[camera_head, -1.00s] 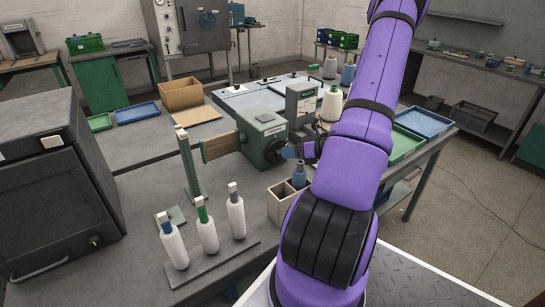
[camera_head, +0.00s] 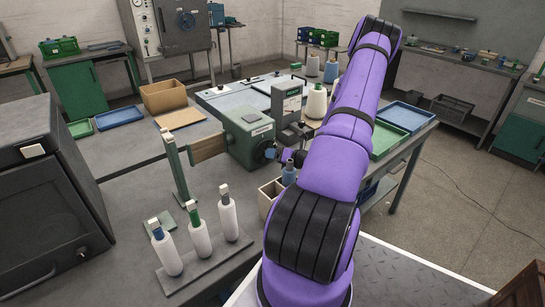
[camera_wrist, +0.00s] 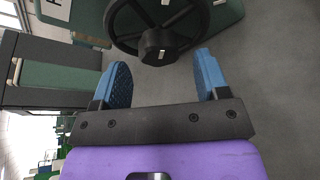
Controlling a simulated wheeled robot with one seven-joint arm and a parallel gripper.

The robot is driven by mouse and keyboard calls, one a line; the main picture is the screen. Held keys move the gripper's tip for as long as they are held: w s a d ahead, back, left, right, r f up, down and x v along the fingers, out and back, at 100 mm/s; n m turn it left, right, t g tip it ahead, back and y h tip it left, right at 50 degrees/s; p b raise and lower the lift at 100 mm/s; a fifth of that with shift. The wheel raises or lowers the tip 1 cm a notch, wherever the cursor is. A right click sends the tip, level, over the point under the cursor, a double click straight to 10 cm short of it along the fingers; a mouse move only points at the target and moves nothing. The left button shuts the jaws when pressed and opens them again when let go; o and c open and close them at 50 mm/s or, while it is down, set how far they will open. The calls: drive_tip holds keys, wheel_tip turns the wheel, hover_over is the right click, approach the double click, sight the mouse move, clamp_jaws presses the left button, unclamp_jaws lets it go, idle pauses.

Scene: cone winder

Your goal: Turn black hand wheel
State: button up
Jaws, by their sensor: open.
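The black hand wheel (camera_wrist: 158,43) fills the top middle of the wrist view, with dark spokes, a thick hub and a small white mark on the hub. It sits on the side of a green machine housing (camera_head: 246,140). In the head view the wheel is small, dark and partly covered by my gripper. My gripper (camera_wrist: 162,66) is open, with its blue fingers below the hub, one to the left and one to the right. Nothing is between the fingers. Whether a fingertip touches the wheel I cannot tell.
A beige divided box (camera_head: 267,200) with a blue-topped bottle stands just below my gripper. A dark oven-like box (camera_head: 45,195) is on the left. A green tray (camera_head: 388,138) lies to the right.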

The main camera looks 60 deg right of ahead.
drive_tip(key=shift+x, duration=0.95)
drive_tip(key=c, duration=0.9)
drive_tip(key=shift+a+n+g+h, duration=0.1)
drive_tip(key=shift+n+g+h, duration=0.45)
drive_tip(key=shift+n, duration=0.55)
drive_tip(key=shift+n+g+h, duration=0.35)
drive_tip(key=shift+n+h, duration=0.7)
drive_tip(key=shift+n, duration=0.35)
